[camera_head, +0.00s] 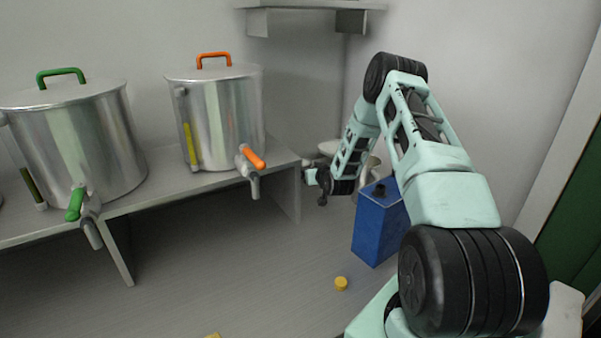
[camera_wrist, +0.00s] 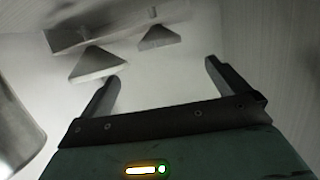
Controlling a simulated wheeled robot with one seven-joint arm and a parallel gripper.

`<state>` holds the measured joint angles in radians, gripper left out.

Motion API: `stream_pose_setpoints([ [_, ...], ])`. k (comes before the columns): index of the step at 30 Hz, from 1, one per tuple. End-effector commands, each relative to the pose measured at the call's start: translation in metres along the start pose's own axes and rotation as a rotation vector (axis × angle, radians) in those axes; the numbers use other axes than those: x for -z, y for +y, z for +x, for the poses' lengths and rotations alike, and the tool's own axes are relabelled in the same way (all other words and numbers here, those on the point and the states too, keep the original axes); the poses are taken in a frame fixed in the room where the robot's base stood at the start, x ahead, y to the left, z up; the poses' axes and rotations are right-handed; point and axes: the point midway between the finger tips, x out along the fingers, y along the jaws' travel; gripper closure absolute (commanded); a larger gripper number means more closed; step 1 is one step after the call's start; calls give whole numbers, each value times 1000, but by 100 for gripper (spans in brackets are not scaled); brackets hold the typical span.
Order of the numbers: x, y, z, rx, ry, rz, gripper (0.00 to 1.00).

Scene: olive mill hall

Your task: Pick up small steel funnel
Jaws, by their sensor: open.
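A pale metallic shape (camera_head: 372,166), seemingly the steel funnel, shows behind my forearm in the head view, above and behind a blue canister. My arm covers its middle, so its full outline and what it rests on are hidden. My gripper (camera_head: 316,181) is small and side-on in the head view, at the near left of this shape. In the wrist view my gripper (camera_wrist: 163,80) is open, with nothing between its fingers. I cannot make out the funnel in the wrist view.
Steel vats with green (camera_head: 75,140) and orange (camera_head: 222,120) handles stand on a grey bench at left, taps facing out. The blue canister (camera_head: 377,228) is beneath my arm. A yellow cap (camera_head: 341,283) lies on the grey surface. Wall-shelf brackets (camera_wrist: 97,64) show in the wrist view.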

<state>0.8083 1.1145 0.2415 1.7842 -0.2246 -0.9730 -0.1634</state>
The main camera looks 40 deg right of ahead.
Motion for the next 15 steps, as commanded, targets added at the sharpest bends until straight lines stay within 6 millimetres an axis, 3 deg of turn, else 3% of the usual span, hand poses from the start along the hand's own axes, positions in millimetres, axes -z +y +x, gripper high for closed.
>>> stream_pose_setpoints([
  [9,-6,0,68,-1,1,2,0],
  [15,-3,0,89,-1,0,2,0],
])
